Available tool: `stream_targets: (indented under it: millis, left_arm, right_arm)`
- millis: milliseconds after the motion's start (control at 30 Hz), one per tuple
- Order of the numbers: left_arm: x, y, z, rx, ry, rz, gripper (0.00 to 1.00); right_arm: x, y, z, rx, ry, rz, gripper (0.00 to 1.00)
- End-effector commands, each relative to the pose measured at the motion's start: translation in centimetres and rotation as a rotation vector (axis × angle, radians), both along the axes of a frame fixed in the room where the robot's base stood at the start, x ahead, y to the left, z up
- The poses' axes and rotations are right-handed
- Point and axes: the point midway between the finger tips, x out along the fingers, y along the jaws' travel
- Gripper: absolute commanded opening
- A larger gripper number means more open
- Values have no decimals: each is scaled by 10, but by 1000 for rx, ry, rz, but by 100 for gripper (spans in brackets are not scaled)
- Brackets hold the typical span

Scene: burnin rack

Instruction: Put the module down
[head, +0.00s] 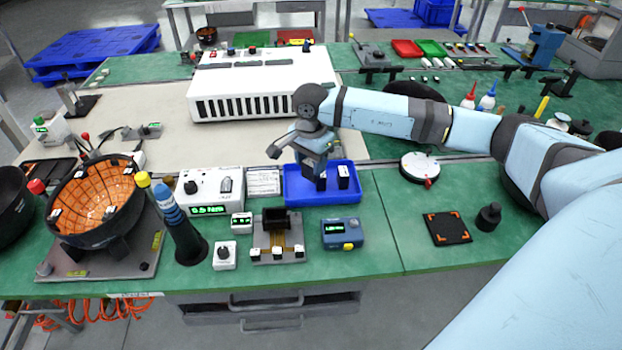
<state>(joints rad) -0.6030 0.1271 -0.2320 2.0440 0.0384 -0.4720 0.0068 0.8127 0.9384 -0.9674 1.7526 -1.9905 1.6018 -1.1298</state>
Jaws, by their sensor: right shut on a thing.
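A small black module (321,182) is at my right gripper (318,170), which comes down over the left part of a blue tray (296,196). The gripper is shut on this module, and its fingers hide the module's upper part. I cannot tell whether the module touches the tray floor. A second black module (343,178) stands upright in the tray just to the right, apart from the held one. A test fixture (277,240) with a dark open socket stands in front of the tray. My left gripper is not in view.
A white slotted rack (255,85) stands behind the tray. A white meter (210,190), a blue handheld device (342,233) and a dark upright tool (180,225) stand nearby. A round white dial (419,167) lies to the right. The green bench between tray and black pad (446,228) has free room.

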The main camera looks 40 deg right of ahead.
Motion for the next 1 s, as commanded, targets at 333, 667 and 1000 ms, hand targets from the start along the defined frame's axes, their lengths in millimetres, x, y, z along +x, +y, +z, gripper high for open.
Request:
stream_targets:
  millis: [333,667,1000]
  left_arm:
    - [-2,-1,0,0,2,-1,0]
    - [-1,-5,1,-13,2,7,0]
    - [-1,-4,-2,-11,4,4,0]
  right_arm:
    - [-1,1,-33,1,2,1,23]
    - [0,0,-61,1,-2,1,23]
    - [0,0,-64,0,-1,1,67]
